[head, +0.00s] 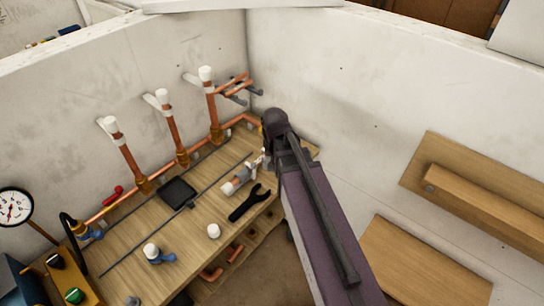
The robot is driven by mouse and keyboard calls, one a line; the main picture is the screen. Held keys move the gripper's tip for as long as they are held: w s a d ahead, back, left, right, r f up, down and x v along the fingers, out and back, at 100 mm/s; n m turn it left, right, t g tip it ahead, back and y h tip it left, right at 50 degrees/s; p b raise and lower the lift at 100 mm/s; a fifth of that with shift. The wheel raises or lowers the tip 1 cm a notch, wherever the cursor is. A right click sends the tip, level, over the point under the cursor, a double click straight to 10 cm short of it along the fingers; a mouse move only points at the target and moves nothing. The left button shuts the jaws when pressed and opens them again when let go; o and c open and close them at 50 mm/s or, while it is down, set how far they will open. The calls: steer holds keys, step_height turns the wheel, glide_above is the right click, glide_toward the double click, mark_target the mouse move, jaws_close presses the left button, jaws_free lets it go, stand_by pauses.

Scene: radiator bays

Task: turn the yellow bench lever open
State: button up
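My purple arm reaches from the bottom of the head view to the far right end of the wooden bench (135,235). Its dark end, with my gripper (265,158) mostly hidden beside and below it, is close to the copper pipe's right end near the wall corner. A small yellow patch (262,130) shows at the left edge of the dark arm end. I cannot tell if it is the yellow lever. No other clear yellow lever shows on the bench. The fingers are too small and covered to tell whether they touch anything.
Copper pipes (128,160) with white caps rise along the bench back. A grey-white fitting (238,180), a black wrench (249,203), a black tray (178,191), a white cap (214,230) and a blue-based valve (157,254) lie on the bench. A gauge (14,207) stands left.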

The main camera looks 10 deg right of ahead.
steer(key=s+f+n+b, duration=0.2)
steer(key=s+f+n, duration=0.1)
steer(key=s, duration=0.4)
steer(key=shift+d+b, duration=0.2)
steer(key=shift+b, duration=0.1)
steer(key=w+r+m+p, duration=0.4)
steer(key=w, duration=0.5)
steer(key=w+r+m+p, duration=0.4)
steer(key=w+r+p, duration=0.1)
steer(key=w, duration=0.5)
steer(key=w+r+m+p, duration=0.4)
steer(key=w+r+p, duration=0.1)
steer(key=w, duration=0.5)
steer(key=shift+w+d+m, duration=0.15)
steer(key=shift+m, duration=0.15)
